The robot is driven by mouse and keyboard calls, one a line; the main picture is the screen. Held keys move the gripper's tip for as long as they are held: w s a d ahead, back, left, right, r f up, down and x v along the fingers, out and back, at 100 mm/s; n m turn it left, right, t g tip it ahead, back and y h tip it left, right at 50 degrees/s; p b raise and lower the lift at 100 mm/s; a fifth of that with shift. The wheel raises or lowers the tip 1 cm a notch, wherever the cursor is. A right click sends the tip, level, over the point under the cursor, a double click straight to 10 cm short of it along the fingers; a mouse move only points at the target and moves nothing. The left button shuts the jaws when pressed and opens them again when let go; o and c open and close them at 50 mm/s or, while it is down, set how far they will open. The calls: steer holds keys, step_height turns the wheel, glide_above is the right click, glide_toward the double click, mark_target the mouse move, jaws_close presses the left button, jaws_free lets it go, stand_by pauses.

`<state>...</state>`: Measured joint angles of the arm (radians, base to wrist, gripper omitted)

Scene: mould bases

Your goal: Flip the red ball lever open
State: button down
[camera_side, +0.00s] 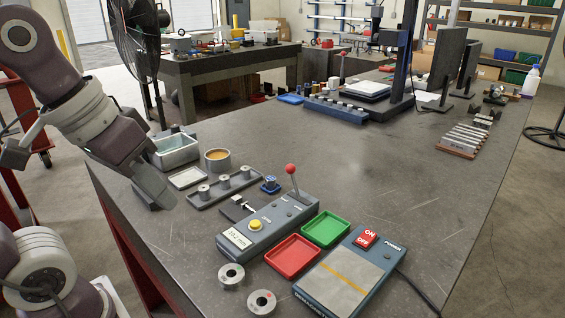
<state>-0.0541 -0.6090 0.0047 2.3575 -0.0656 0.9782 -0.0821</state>
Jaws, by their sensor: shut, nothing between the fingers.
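The red ball lever (291,170) stands on the far end of a grey control box (268,222). Its thin metal stem rises from the box top and leans slightly, with the red ball at its upper end. The box also has a yellow button and a small display. My gripper (154,196) is at the left, over the table's left edge area, apart from the lever and well to its left. It is shut and empty; its fingertips are small and hard to make out.
A red tray (293,257), a green tray (326,229) and a box with a red ON/OFF switch (366,238) sit right of the lever box. The table's middle is clear.

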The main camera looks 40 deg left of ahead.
steer(key=w+a+r+n+g+h, duration=0.1)
steer(key=w+a+n+h, duration=0.1)
steer(key=w+n, duration=0.35)
steer(key=w+a+r+n+g+h, duration=0.1)
steer(key=w+a+r+n, duration=0.1)
steer(key=w, duration=0.7)
steer(key=w+a+r+n+g+h, duration=0.1)
steer(key=w+a+n+h, duration=0.2)
steer(key=w, duration=0.5)
steer(key=w+a+f+n+h, duration=0.2)
steer(key=w+a+f+n, duration=0.1)
steer(key=a, duration=0.4)
steer(key=w+a+f+n+h, duration=0.2)
steer(key=w+a+f+n, duration=0.2)
steer(key=a+f, duration=0.3)
steer(key=shift+w+a+f+n+h, duration=0.2)
steer(key=shift+a+f+n+h, duration=0.15)
steer(key=shift+a+n, duration=0.2)
steer(key=shift+d, duration=0.1)
glide_toward(294, 183)
steer(key=shift+x, duration=1.3)
steer(key=shift+w, duration=0.3)
